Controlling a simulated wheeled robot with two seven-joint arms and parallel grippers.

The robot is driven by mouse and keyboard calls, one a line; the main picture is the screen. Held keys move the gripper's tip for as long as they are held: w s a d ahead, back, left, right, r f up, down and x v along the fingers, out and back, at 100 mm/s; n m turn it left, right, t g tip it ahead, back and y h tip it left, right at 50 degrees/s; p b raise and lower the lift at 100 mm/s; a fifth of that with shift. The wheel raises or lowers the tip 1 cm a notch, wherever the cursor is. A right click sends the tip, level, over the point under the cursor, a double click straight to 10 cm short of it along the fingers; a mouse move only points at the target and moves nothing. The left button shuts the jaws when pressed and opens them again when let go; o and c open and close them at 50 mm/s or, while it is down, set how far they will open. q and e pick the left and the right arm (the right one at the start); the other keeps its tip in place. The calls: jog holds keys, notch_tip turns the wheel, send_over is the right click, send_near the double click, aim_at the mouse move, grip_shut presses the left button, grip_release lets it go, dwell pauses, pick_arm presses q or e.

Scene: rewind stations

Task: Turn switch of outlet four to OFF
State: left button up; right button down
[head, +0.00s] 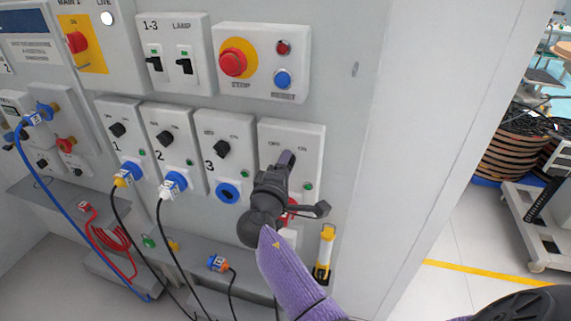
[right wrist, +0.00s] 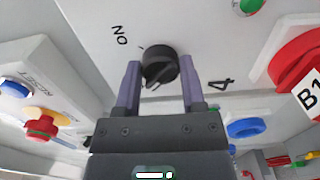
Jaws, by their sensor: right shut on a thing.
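The outlet four panel (head: 308,138) is the rightmost of the grey panels in the lower row in the head view. Its black rotary switch (right wrist: 160,64) shows in the right wrist view, near an ON label and the number 4. My right gripper (head: 286,158) reaches up to this panel, and its purple fingers (right wrist: 160,84) stand on either side of the switch, shut on it. In the head view the gripper hides the switch and part of the red socket (head: 293,212) below. The switch's exact pointing direction is hard to tell. My left gripper is not in view.
Outlet three's panel (head: 212,137), with a black knob and blue socket, is directly left. A panel with a red STOP button (head: 233,62) and blue RESET button (head: 282,80) sits above. A yellow-and-black device (head: 325,254) hangs below right. Cables plug into outlets one and two.

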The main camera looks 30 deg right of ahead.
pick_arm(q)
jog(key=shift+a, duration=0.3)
pick_arm(e)
jog(key=shift+c, duration=0.9)
grip_release()
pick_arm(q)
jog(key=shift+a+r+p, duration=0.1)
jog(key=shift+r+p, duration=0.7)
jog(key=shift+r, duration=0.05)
pick_arm(e)
jog(key=v, duration=1)
